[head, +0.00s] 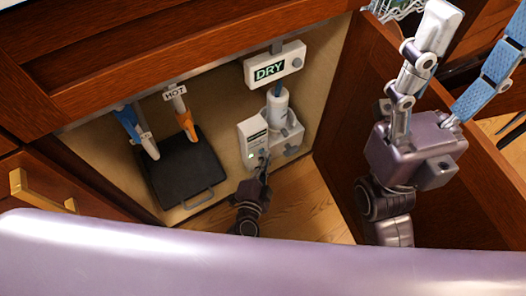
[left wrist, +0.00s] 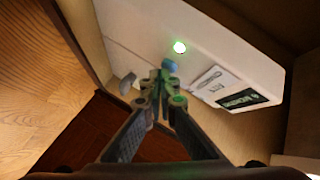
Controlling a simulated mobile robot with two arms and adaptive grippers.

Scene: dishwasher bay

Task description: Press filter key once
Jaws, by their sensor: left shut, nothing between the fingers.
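The white filter unit (head: 255,140) is fixed low on the cabinet's back wall, with a pale cylinder (head: 277,108) beside it. It has a dark display, a label and a lit green light; its face also shows in the left wrist view (left wrist: 225,65). My left gripper (head: 263,163) is shut and empty at the unit's lower front. In the left wrist view its fingertips (left wrist: 163,82) are together, close to the face below the green light. A small blue rounded piece shows at the tips; I cannot tell whether it is the key or whether they touch.
A DRY sign box (head: 275,66) hangs above the unit. A blue pipe (head: 132,125), a HOT-labelled pipe (head: 178,103) and a black tray (head: 180,172) are to the left. The open cabinet door (head: 345,130) stands right. Wooden floor (head: 310,210) in front is clear.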

